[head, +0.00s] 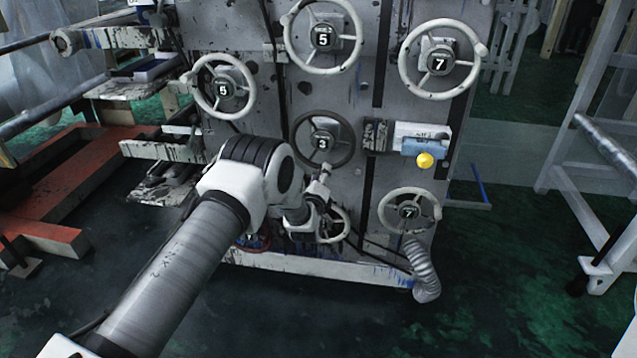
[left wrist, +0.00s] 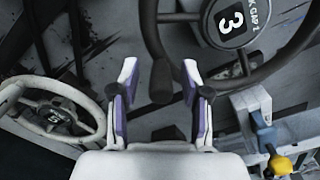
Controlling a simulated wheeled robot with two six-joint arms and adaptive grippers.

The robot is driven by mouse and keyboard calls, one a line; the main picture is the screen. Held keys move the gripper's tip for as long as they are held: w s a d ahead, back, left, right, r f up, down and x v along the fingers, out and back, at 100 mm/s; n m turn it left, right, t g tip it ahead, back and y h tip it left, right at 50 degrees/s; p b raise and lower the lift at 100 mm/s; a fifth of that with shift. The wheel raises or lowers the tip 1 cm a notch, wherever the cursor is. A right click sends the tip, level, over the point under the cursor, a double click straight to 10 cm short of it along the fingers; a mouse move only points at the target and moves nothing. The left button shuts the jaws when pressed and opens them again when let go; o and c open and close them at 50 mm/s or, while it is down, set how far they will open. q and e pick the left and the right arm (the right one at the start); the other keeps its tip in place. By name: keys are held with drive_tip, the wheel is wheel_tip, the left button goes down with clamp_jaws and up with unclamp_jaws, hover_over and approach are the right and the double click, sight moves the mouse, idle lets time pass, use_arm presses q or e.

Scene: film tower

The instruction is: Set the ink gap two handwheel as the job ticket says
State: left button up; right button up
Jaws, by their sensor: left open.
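My left gripper (head: 322,182) is in front of the panel, just below the dark handwheel numbered 3 (head: 352,141). In the left wrist view the gripper (left wrist: 160,78) is open. The dark knob of that wheel (left wrist: 237,74) shows between its fingertips; I cannot tell whether they touch it. A pale handwheel (head: 346,222) sits low behind my wrist, partly hidden; a pale wheel also shows at the left in the left wrist view (left wrist: 88,100). My right gripper is out of view.
A yellow knob (head: 425,160) projects right of the dark wheel. Green floor (head: 500,300) is free at the right.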

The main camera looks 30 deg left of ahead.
use_arm(q)
drive_tip(key=v, duration=1.1)
drive_tip(key=shift+s, duration=0.3)
drive_tip(key=shift+d, duration=0.1)
